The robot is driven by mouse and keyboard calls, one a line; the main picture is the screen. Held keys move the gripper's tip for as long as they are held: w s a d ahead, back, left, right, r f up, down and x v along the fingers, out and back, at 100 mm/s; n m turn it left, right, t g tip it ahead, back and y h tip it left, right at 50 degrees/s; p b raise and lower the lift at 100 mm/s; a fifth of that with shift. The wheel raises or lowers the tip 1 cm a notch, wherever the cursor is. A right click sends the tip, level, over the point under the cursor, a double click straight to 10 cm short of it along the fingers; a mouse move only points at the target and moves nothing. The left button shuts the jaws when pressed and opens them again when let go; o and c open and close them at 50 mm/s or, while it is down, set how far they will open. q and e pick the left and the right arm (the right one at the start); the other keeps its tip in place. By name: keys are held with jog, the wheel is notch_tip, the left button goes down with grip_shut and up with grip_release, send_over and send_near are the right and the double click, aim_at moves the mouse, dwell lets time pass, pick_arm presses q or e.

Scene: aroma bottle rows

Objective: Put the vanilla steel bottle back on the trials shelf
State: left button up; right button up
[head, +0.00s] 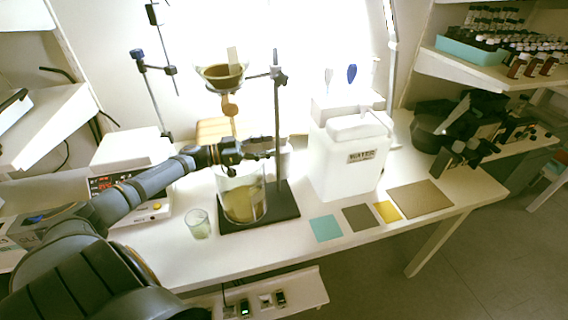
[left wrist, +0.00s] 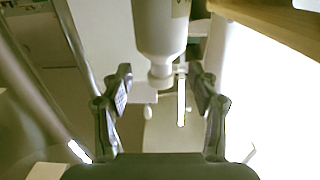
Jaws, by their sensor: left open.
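My left gripper (head: 252,148) is above the glass beaker on the bench, its arm coming in from the left. In the left wrist view its open fingers (left wrist: 160,82) flank the narrow neck of a pale, smooth bottle (left wrist: 160,28). The bottle appears neck-down in that view, with part of a dark marking at the top edge. I cannot tell whether the fingers touch it, nor read its marking. In the head view a pale shape (head: 281,160) shows just behind the gripper, partly hidden by it. I cannot tell which shelf is the trials shelf.
The beaker (head: 243,205) stands on a dark stand base (head: 285,206), with a funnel (head: 222,76) clamped above. A small glass (head: 199,224) is to its left, a white water container (head: 345,160) to its right. Bottles stand on the right shelf (head: 470,68). A low front shelf (head: 305,290) holds small items.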

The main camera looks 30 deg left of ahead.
aim_at(283, 143)
pick_arm(q)
jog(key=b+x, duration=0.1)
jog(key=x, duration=0.3)
jog(key=shift+w+d+f, duration=0.1)
jog(key=shift+d+f, duration=0.05)
jog(key=shift+d, duration=0.1)
jog(key=shift+w+d, duration=0.2)
jog(key=shift+w, duration=0.05)
pick_arm(e)
jog(key=w, duration=0.2)
jog(key=shift+w+f, duration=0.1)
jog(key=shift+w, duration=0.25)
pick_arm(q)
jog(key=shift+s, duration=0.15)
jog(key=c, duration=1.2)
grip_shut()
